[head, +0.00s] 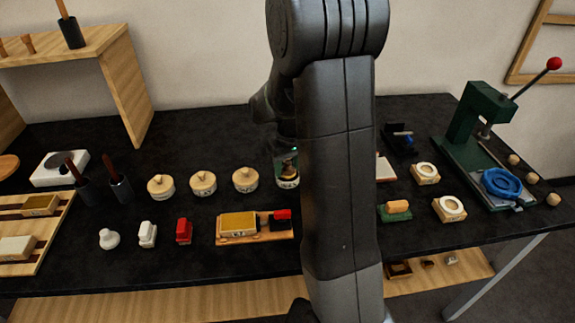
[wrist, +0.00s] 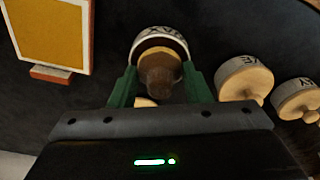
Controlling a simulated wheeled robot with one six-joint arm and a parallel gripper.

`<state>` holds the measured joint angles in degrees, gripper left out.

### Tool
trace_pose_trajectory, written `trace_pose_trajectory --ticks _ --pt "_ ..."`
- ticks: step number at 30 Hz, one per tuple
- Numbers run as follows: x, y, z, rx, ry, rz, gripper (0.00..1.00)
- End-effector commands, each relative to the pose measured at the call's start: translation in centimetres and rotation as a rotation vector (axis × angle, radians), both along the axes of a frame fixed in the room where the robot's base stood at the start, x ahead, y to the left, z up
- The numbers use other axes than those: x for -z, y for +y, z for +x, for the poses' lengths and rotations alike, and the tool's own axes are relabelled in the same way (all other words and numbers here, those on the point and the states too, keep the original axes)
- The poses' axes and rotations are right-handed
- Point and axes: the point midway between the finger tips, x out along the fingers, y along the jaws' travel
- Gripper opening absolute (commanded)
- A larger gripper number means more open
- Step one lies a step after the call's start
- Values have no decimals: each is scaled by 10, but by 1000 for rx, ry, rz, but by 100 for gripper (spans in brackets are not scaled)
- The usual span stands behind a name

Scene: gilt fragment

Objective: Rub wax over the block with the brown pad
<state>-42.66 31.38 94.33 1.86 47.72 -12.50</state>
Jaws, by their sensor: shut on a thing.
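The block (head: 238,224) has a yellow top and pale sides, and lies on a wooden board (head: 255,240) in the head view. The yellow face of the block also shows at the upper left of the wrist view (wrist: 47,32). My gripper (wrist: 160,85) has green fingers and is shut on the brown pad (wrist: 160,74). The pad is at the mouth of the white pot marked WAX (wrist: 158,45); I cannot tell whether it touches the wax. In the head view the wax pot (head: 288,182) stands behind the board, and my arm partly hides the area.
Several lidded pots stand left of the wax pot, the nearest one (head: 245,179) close beside it. A red-and-black item (head: 281,217) sits on the board's right end. Small white and red pieces (head: 184,231) stand to its left. A green press (head: 480,135) is at the right.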

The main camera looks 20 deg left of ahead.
Motion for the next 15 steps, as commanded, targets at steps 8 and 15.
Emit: trace_pose_trajectory --ticks 8,15 --pt "-27 0 1 0 -3 2 25" --pt "-46 0 1 0 -3 2 25"
